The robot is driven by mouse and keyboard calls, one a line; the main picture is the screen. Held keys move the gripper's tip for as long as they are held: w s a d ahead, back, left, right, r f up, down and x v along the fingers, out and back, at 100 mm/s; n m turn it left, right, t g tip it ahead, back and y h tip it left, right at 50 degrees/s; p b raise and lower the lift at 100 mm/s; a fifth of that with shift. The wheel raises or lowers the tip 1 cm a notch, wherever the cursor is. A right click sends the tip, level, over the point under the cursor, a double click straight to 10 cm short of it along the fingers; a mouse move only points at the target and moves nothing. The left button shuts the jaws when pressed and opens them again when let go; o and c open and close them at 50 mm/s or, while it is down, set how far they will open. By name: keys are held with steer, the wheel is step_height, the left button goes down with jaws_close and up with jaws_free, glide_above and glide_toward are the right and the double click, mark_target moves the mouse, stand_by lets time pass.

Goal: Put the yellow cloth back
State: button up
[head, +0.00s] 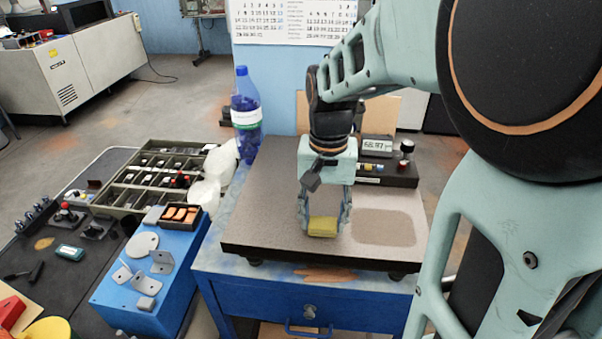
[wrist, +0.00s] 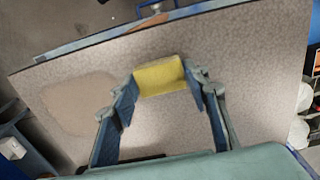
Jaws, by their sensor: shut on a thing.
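The yellow cloth (head: 322,227) is a small folded block between the fingers of my gripper (head: 324,222), over the granite plate (head: 270,185). In the wrist view the yellow cloth (wrist: 160,76) sits between the two blue fingertips of my gripper (wrist: 160,85), which are shut on its two ends. The cloth is at or just above the plate's surface; I cannot tell if it touches. A darker, damp-looking patch (head: 384,228) lies on the plate just right of the cloth in the head view, and on the left in the wrist view (wrist: 80,103).
A black box with a display (head: 378,146) stands at the plate's back right. A blue bottle (head: 246,115) and crumpled white paper (head: 212,175) are left of the plate. A blue block with metal parts (head: 150,285) and a divided tray (head: 120,198) stand further left. The plate's left part is clear.

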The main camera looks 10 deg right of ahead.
mark_target(324, 222)
steer(key=shift+f, duration=0.15)
steer(key=o, duration=1)
step_height(324, 222, up, 12)
steer(key=shift+r, duration=0.2)
steer(key=shift+w+d, duration=0.1)
